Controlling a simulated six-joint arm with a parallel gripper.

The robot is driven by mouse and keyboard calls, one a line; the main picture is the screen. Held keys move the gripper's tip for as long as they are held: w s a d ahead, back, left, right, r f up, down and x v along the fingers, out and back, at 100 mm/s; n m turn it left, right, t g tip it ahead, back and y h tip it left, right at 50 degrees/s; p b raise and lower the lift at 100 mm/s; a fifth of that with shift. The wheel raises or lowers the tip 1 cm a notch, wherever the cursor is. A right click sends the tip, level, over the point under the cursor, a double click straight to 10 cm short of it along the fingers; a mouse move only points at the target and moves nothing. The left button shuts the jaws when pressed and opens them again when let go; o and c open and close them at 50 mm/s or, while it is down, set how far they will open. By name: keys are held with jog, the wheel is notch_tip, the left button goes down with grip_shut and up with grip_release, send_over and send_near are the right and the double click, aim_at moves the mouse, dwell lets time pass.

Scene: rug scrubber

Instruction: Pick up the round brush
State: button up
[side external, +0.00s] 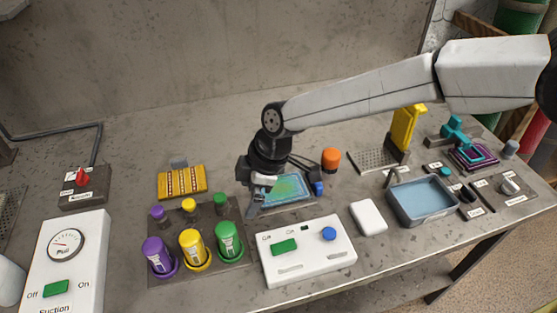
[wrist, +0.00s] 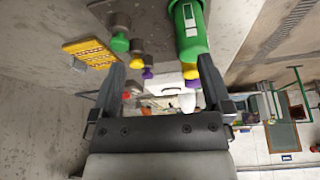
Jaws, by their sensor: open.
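I cannot single out the round brush with certainty in either view. My gripper (side external: 258,204) points down near the middle of the bench in the side view, at the left end of a small blue and green patterned rug (side external: 296,199), partly hiding it. A small blue piece (side external: 319,188) lies at the rug's right end. An upright orange cylinder (side external: 331,158) stands behind it. In the wrist view my gripper (wrist: 160,62) has its two dark fingers wide apart, with nothing held between them.
Purple (side external: 159,256), yellow (side external: 193,250) and green (side external: 229,242) bottles stand left of my gripper. A white control box (side external: 306,262) lies in front. A white block (side external: 368,218) and a water tray (side external: 424,220) are to the right. A yellow rack (side external: 182,184) is behind the bottles.

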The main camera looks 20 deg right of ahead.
jog(key=w+d+f+m+t+h, duration=0.1)
jog(key=w+d+f+m, duration=0.15)
jog(key=w+d, duration=0.7)
jog(key=m+t+h, duration=0.1)
jog(key=m, duration=0.4)
send_over(333, 153)
jog(key=d, duration=0.1)
jog(key=shift+s+f, duration=0.4)
jog(key=shift+f, duration=0.4)
jog(key=shift+x, duration=1.3)
jog(key=shift+f, duration=0.1)
jog(key=shift+x, duration=2.5)
jog(key=shift+s, duration=0.1)
jog(key=c, duration=1.2)
jog(key=shift+c, duration=0.2)
